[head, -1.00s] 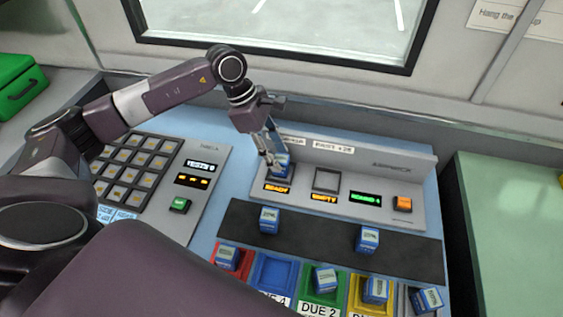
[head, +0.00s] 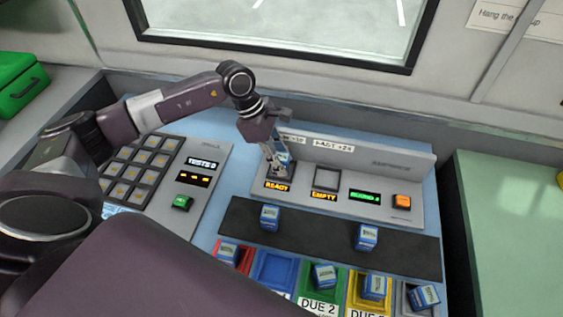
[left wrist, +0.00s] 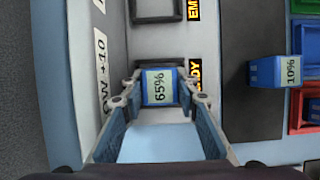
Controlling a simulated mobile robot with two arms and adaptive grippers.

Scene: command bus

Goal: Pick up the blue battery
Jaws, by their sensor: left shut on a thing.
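My left gripper (head: 277,160) is shut on a blue battery (head: 285,159) at the READY slot of the charger panel. In the left wrist view this battery (left wrist: 160,88) sits between the two fingertips and bears a 65% label. In the head view it appears raised, with the dark slot (head: 281,173) showing under it. Two more blue batteries stand on the black strip, one at left (head: 269,217) and one at right (head: 366,237). The left one shows a 10% label in the left wrist view (left wrist: 268,72). My right gripper is not in view.
The EMPTY slot (head: 326,179) and an orange button (head: 401,201) lie right of READY. In front are coloured trays; the blue tray (head: 273,273) is empty, while others hold batteries. A keypad panel (head: 139,166) is at left, the window wall behind.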

